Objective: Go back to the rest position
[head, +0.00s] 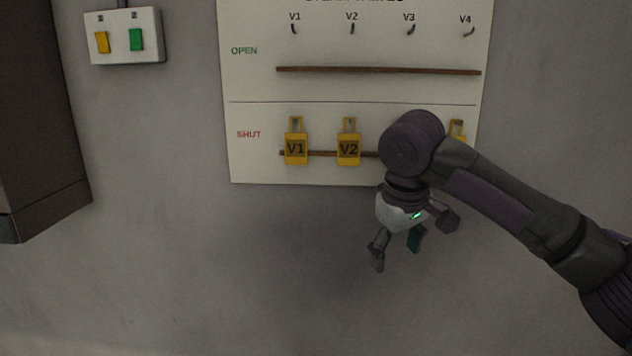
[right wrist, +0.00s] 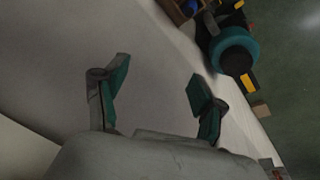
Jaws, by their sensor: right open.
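My right gripper (head: 408,252) hangs in front of the wall, just below the lower edge of the valve board (head: 355,90), with its fingers pointing down. Its fingers are spread and nothing is between them; they also show apart in the right wrist view (right wrist: 155,90). My right arm comes in from the right and hides part of the board's SHUT row. My left gripper is in neither view.
Yellow tags V1 (head: 296,149) and V2 (head: 348,149) hang on the lower rail, and another yellow tag (head: 457,131) is partly hidden by my arm. A switch box (head: 124,38) and a dark cabinet (head: 38,120) are at the left. The wall below the board is clear.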

